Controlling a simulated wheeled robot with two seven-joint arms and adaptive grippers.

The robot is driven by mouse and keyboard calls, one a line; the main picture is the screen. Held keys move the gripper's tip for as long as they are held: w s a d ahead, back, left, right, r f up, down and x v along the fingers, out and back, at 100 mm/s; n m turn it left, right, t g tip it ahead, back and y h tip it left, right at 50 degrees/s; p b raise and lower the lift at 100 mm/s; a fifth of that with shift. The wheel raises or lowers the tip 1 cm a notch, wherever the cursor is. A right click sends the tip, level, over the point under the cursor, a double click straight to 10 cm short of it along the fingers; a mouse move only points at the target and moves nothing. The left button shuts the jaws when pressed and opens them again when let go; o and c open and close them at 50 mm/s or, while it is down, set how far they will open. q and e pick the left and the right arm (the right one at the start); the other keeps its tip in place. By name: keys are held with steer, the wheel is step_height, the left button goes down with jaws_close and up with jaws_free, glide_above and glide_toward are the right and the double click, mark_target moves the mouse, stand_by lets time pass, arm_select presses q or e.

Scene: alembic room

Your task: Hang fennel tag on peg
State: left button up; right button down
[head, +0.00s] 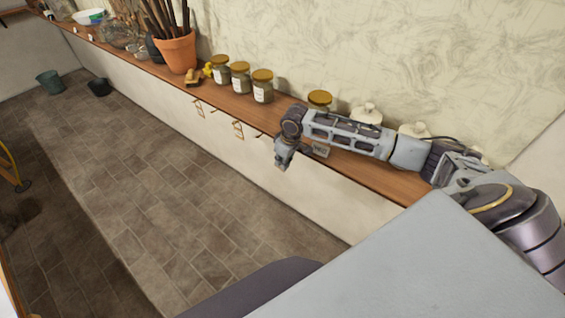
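My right arm reaches in from the right along the shelf, and its gripper (282,162) points down just in front of the shelf edge. It is too small and dark to tell whether the fingers are open or hold anything. Two pale tags, one on the left (198,107) and one nearer (238,130), hang from pegs under the shelf's front edge. Another peg (261,136) sticks out left of my gripper with no tag visible on it. A small grey card with writing (320,150) shows just below my forearm; I cannot read which tag is fennel. My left gripper is out of view.
The wooden shelf (215,97) carries several gold-lidded jars (262,88), a terracotta pot of dark sticks (177,53) and white lidded pots (367,113). Buckets (49,82) stand on the far floor. The tiled floor (150,190) before the shelf is clear.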

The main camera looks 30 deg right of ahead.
steer(key=shift+w+d+f, duration=0.1)
steer(key=shift+w+d, duration=0.2)
steer(key=shift+d, duration=0.4)
steer(key=shift+w+d, duration=0.25)
steer(key=shift+d, duration=0.4)
stand_by(0.3)
steer(key=shift+s+d+f, duration=0.25)
steer(key=shift+d+f, duration=0.7)
stand_by(2.4)
steer(key=c, duration=1.7)
jaws_free()
steer(key=shift+r, duration=0.2)
steer(key=shift+w+r, duration=0.3)
steer(key=shift+r, duration=0.4)
steer(key=shift+o, duration=0.7)
steer(key=v, duration=0.7)
steer(key=shift+a, duration=0.35)
steer(key=shift+a+r, duration=0.4)
steer(key=shift+a, duration=0.05)
